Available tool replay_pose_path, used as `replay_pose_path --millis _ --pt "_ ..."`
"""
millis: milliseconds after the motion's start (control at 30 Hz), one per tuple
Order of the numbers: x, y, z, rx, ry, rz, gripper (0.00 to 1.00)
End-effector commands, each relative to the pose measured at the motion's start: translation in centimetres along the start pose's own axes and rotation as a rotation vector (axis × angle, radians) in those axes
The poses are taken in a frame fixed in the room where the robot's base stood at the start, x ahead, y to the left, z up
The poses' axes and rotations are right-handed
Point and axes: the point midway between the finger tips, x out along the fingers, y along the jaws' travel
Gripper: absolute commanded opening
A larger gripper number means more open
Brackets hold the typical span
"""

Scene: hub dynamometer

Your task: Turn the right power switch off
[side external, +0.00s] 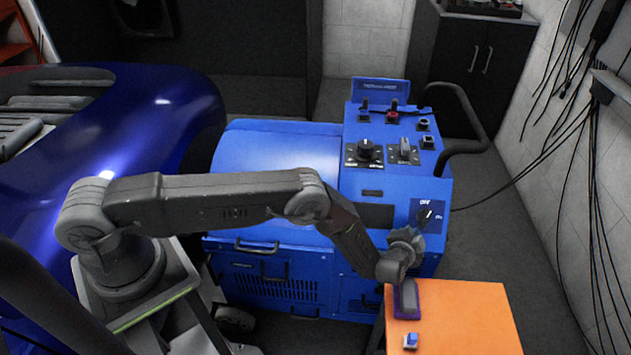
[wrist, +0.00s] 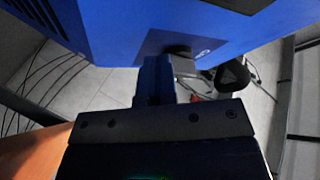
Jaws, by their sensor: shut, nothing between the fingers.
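The blue dynamometer machine (side external: 400,190) has a dark switch plate with OFF at its top and a second mark at its right. The black rotary power switch (side external: 429,214) on it has a light pointer line, and its exact setting is hard to read. My gripper (side external: 415,238) is just below and left of this switch, close to the machine's front; contact cannot be told. In the wrist view my shut, empty fingers (wrist: 157,62) point at the dark switch plate (wrist: 160,42). They hide part of it and the knob.
An orange table (side external: 455,315) below my wrist holds a dark purple-edged device (side external: 407,300) and a small blue-and-white item (side external: 410,341). A black handle (side external: 470,120) juts from the machine's right. Cables hang along the right wall. Grey floor is open right of the machine.

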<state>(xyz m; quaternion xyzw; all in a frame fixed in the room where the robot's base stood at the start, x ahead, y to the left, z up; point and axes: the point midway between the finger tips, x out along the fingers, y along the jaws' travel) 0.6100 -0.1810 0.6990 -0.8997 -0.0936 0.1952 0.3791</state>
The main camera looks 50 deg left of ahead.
Motion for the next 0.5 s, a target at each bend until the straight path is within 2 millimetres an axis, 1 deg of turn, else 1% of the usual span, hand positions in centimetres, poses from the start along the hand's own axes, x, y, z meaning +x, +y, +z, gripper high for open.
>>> replay_pose_path --millis 33,67,167,500 --pt "0.1 0.0 0.8 0.000 -0.015 0.000 0.00" --pt "-0.1 0.0 0.7 0.001 -0.015 0.000 0.00" --pt "-0.8 0.0 0.1 0.002 -0.011 0.001 0.00" --pt "-4.3 0.2 -1.9 0.004 -0.006 0.005 0.00"
